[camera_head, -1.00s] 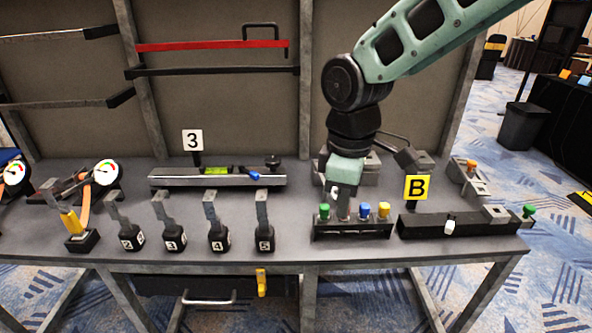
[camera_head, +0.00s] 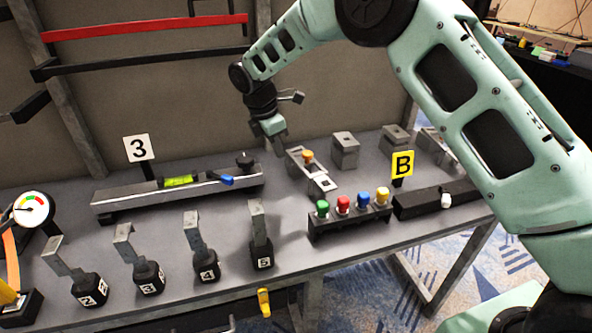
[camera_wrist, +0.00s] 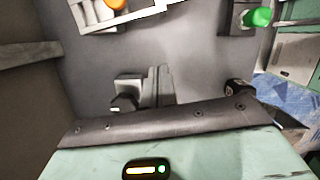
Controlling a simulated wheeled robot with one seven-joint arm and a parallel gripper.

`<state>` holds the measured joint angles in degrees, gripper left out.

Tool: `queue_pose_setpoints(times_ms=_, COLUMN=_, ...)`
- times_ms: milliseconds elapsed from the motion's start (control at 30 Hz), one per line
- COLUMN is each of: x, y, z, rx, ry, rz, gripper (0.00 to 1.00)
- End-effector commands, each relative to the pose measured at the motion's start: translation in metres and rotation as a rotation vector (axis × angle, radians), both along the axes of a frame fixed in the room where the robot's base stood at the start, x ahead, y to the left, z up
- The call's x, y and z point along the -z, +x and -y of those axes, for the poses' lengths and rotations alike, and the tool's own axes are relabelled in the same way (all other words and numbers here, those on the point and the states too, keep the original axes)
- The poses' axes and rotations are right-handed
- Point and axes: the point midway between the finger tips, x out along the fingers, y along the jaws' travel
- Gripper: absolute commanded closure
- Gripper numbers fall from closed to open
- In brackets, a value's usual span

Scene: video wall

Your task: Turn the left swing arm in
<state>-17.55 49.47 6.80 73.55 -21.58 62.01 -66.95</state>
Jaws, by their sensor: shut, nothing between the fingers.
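A red bar (camera_head: 145,27) with a black handle loop runs along the back panel, upper left. A dark bar (camera_head: 150,60) runs below it, and a shorter dark piece (camera_head: 28,107) projects at the left edge. I cannot tell which of these is the left swing arm. My gripper (camera_head: 279,148) is shut and empty, pointing down above the table behind the row of coloured knobs. It is right of and below the red bar, apart from it. The fingers also show in the wrist view (camera_wrist: 145,95).
The bench holds a rail with a green level (camera_head: 178,181), several numbered upright levers (camera_head: 200,248), a block with coloured knobs (camera_head: 345,226) and an orange-knobbed fixture (camera_head: 305,170). A gauge (camera_head: 33,208) stands at left. Space before the back panel is open.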

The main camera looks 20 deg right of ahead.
Motion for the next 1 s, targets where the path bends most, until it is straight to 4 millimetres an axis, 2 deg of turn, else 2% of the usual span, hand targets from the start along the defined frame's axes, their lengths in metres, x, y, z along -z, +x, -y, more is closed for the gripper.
queue_pose_setpoints(times_ms=167, x=0.005, y=0.0, z=0.001, rx=0.001, ry=0.0, rz=-0.001, gripper=1.0)
queue_pose_setpoints(times_ms=267, x=0.017, y=0.0, z=0.004, rx=0.002, ry=0.0, rz=-0.003, gripper=1.0)
queue_pose_setpoints(times_ms=700, x=0.1, y=0.003, z=0.025, rx=0.002, ry=-0.001, rz=-0.004, gripper=1.0)
queue_pose_setpoints(times_ms=800, x=0.095, y=0.007, z=0.043, rx=0.005, ry=0.0, rz=0.001, gripper=1.0)
queue_pose_setpoints(times_ms=1000, x=0.096, y=0.01, z=0.06, rx=0.003, ry=0.001, rz=0.001, gripper=1.0)
